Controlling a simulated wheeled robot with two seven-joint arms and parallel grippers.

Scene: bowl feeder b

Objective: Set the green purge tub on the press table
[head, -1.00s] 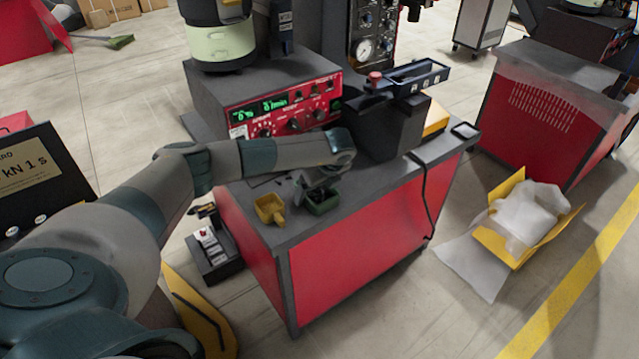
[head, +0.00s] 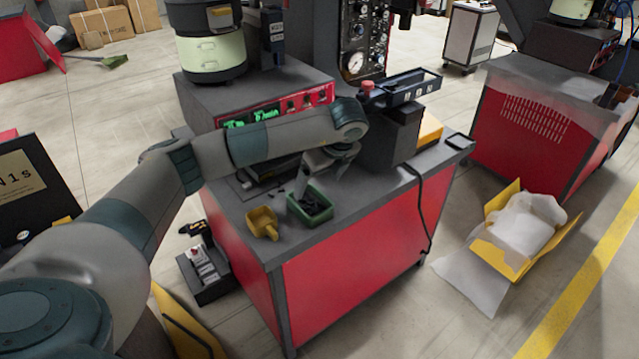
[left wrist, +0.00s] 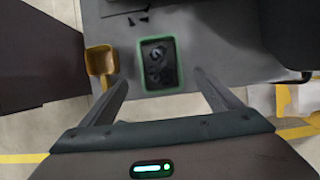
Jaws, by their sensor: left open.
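The green purge tub (head: 318,216) stands upright on the grey top of the red press table (head: 262,256), near its front left part. It holds dark lumps, and it also shows in the left wrist view (left wrist: 160,91). My left gripper (head: 308,182) is open above the tub and does not hold it. In the left wrist view its two fingers (left wrist: 160,88) are spread, one toward each side of the tub. A yellow scoop (head: 262,224) lies just left of the tub. My right gripper is not in view.
A black cable (head: 424,200) hangs over the table's front. Small dark bits (left wrist: 138,18) lie beyond the tub. The front right tabletop is clear.

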